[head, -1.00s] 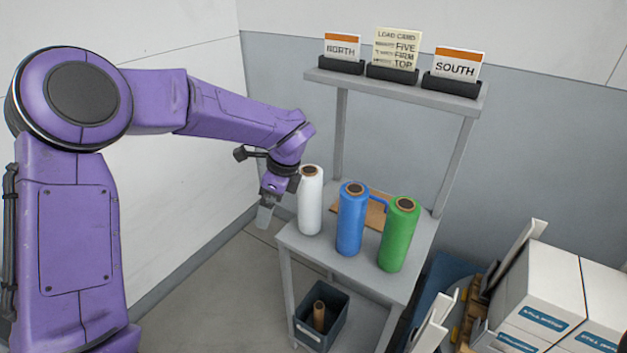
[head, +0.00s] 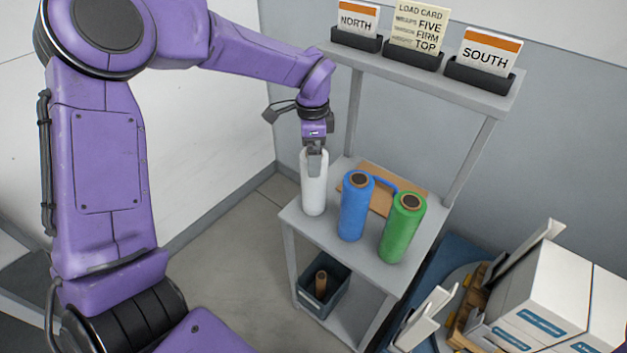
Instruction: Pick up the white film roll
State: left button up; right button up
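The white film roll (head: 314,190) stands upright at the left of the grey stand's shelf (head: 335,236). My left gripper (head: 315,163) points down at the top of this roll. One finger overlaps the roll's upper front; the other finger is hidden, so I cannot tell whether the fingers press on the roll. The blue film roll (head: 354,210) and the green film roll (head: 402,232) stand upright to its right. My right gripper is not in view.
A brown board (head: 410,188) lies behind the rolls. Above are the NORTH card (head: 357,20), load card (head: 418,26) and SOUTH card (head: 487,52). A dark bin (head: 323,290) with a brown tube sits below. White boxes (head: 545,310) stand at right.

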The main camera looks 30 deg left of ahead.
aim_at(314, 184)
pick_arm(q)
jog(key=f, duration=0.1)
jog(key=f+p, duration=0.1)
jog(key=f, duration=0.2)
jog(key=shift+w+f+p, duration=0.3)
jog(key=shift+w+f, duration=0.05)
jog(key=shift+s, duration=0.1)
jog(key=shift+c, duration=0.3)
grip_shut()
jog(key=shift+r, duration=0.1)
